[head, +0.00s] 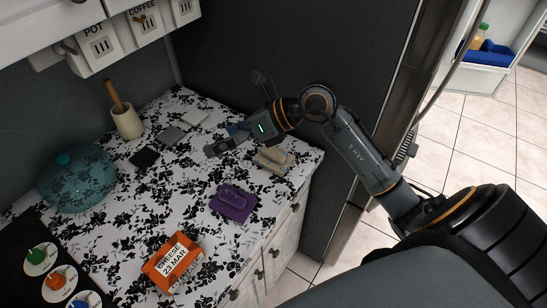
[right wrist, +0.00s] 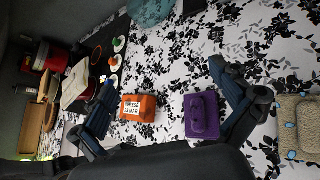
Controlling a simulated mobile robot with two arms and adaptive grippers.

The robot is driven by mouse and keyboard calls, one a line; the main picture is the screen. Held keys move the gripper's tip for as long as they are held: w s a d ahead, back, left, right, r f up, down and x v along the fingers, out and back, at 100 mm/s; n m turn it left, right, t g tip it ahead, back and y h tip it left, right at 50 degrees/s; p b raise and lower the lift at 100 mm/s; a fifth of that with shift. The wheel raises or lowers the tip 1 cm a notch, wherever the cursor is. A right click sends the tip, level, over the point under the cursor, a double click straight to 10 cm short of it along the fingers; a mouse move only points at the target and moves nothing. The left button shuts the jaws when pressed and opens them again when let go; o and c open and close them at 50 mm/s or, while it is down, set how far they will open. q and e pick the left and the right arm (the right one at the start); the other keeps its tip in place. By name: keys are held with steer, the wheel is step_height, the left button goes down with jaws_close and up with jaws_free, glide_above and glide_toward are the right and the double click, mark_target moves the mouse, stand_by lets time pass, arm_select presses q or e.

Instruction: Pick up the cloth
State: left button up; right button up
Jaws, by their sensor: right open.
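Several flat items on the counter could be the cloth; I cannot tell which. A purple folded-looking item (head: 234,203) with a raised middle lies near the counter's front edge; it also shows in the right wrist view (right wrist: 201,116). A beige item (head: 273,160) lies near the right edge, partly under my right arm, and shows at the right of the wrist view (right wrist: 298,127). My right gripper (head: 224,141) is open and empty above the counter (right wrist: 162,74). My left gripper is not in view.
A teal pot (head: 76,179) and a cream holder with a wooden handle (head: 127,122) stand at the left. A dark tall panel (head: 290,60) bounds the counter's far right side.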

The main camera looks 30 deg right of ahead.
steer(key=d+f+g+h, duration=0.1)
steer(key=d+f+h, duration=0.3)
steer(key=d, duration=0.5)
steer(key=m+g+h, duration=0.1)
steer(key=g+h, duration=0.1)
steer(key=h, duration=0.2)
glide_toward(272, 151)
steer(key=p+x, duration=0.1)
steer(key=x, duration=0.1)
steer(key=a+p+x, duration=0.1)
steer(key=x, duration=0.2)
steer(key=shift+w+a, duration=0.1)
steer(key=shift+w+f+p, duration=0.15)
steer(key=shift+f+p, duration=0.3)
steer(key=shift+f, duration=0.15)
steer(key=x, duration=0.1)
steer(key=p+x, duration=0.1)
steer(key=x, duration=0.1)
steer(key=shift+d+f, duration=0.3)
steer(key=shift+d, duration=0.15)
steer(key=shift+w+f, duration=0.15)
steer(key=shift+f, duration=0.2)
steer(key=c, duration=1.3)
